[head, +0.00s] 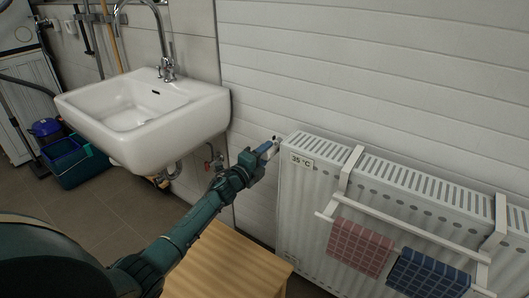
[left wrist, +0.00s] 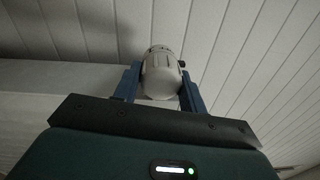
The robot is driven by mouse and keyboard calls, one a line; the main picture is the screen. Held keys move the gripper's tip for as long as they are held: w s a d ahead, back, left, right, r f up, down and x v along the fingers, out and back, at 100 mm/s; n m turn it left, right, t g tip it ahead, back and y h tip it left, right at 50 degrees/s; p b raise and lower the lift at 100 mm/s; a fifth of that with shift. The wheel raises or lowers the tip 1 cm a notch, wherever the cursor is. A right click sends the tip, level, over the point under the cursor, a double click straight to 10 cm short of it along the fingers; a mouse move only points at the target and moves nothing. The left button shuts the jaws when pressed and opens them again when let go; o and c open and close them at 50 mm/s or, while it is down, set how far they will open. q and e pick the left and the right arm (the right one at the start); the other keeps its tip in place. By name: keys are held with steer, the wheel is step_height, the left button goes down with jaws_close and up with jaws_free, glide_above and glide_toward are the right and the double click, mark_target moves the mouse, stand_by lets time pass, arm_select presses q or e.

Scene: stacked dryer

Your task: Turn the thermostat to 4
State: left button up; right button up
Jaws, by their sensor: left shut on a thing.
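The thermostat knob (left wrist: 161,78) is pale and rounded and sits between the two blue fingers of my left gripper (left wrist: 158,88) in the left wrist view. The fingers are shut on its two sides. In the head view my left gripper (head: 266,149) reaches the upper left end of the white radiator (head: 300,208), where the knob (head: 276,141) is mostly hidden by the fingers. The knob's number marks cannot be read in either view. My right gripper does not show.
A white sink (head: 150,115) is at the left. A wooden stool (head: 228,265) stands below my left arm.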

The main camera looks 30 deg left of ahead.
arm_select(q)
steer(key=shift+n, duration=0.5)
steer(key=n+p, duration=0.1)
steer(key=n, duration=0.1)
steer(key=shift+r+n, duration=0.1)
steer(key=shift+n, duration=0.3)
steer(key=n+p, duration=0.1)
steer(key=n, duration=0.1)
steer(key=shift+n, duration=0.4)
steer(key=n+p, duration=0.1)
steer(key=n, duration=0.3)
steer(key=shift+y+p, duration=0.3)
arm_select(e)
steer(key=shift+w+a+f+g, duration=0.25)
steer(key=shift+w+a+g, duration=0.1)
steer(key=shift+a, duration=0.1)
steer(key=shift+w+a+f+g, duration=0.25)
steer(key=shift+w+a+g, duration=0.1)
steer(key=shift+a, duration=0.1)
arm_select(q)
steer(key=shift+n, duration=0.4)
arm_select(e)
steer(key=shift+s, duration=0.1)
arm_select(q)
steer(key=o, duration=0.7)
